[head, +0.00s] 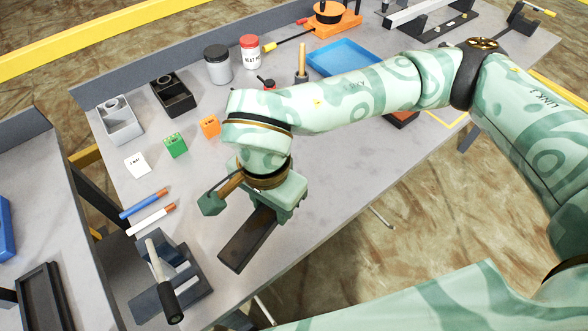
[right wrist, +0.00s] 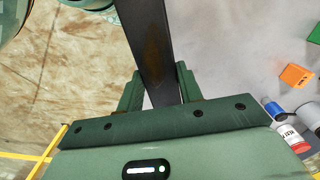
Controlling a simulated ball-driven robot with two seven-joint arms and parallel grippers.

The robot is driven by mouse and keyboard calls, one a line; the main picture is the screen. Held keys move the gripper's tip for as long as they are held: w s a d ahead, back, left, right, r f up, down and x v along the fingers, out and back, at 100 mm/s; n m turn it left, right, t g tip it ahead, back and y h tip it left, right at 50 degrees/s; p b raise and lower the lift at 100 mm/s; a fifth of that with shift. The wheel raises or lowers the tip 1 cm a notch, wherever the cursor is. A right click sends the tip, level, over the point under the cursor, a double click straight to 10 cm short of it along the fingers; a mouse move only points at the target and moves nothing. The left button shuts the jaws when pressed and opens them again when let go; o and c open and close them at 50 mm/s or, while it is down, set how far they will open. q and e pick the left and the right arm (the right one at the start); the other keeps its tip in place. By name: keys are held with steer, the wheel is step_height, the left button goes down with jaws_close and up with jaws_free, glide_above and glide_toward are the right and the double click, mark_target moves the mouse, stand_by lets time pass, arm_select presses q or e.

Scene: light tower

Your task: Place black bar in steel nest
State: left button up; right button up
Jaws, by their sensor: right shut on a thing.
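The black bar (head: 247,240) is a long, flat, dark piece. My right gripper (head: 268,203) is shut on it near one end, and the rest sticks out toward the table's front edge. In the right wrist view, the bar (right wrist: 150,55) stands between the two green fingers (right wrist: 158,90). A grey metal fixture (head: 185,268) with a lever and black grip sits at the table's near left corner; it looks like the steel nest, and the lever partly covers it. The bar is to the right of this fixture, apart from it. My left gripper is not in view.
A blue stick (head: 143,203) and a white stick (head: 151,219) lie behind the fixture. White (head: 137,164), green (head: 175,145) and orange (head: 209,125) blocks stand farther back. A grey holder (head: 121,126) and a black holder (head: 174,99) are behind them. The front middle is clear.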

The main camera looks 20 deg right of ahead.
steer(key=shift+w+d+m, duration=0.25)
steer(key=shift+d+m, duration=0.05)
steer(key=shift+m, duration=0.4)
steer(key=shift+w+d+m, duration=0.1)
steer(key=shift+d+m, duration=0.05)
steer(key=shift+m, duration=0.35)
steer(key=shift+w+m, duration=0.1)
steer(key=shift+m, duration=0.5)
steer(key=w+d+f, duration=0.2)
steer(key=w+f, duration=0.1)
steer(key=w+d+f+b, duration=0.1)
steer(key=w+d+f, duration=0.1)
steer(key=w+f, duration=0.1)
steer(key=w+d+f+b, duration=0.1)
steer(key=w+d+f, duration=0.2)
steer(key=w, duration=0.2)
steer(key=shift+d+f, duration=0.1)
steer(key=shift+f, duration=0.05)
steer(key=f, duration=0.2)
steer(key=f+b, duration=0.1)
steer(key=shift+w+d+f, duration=0.2)
steer(key=shift+f, duration=0.2)
steer(key=shift+r, duration=0.1)
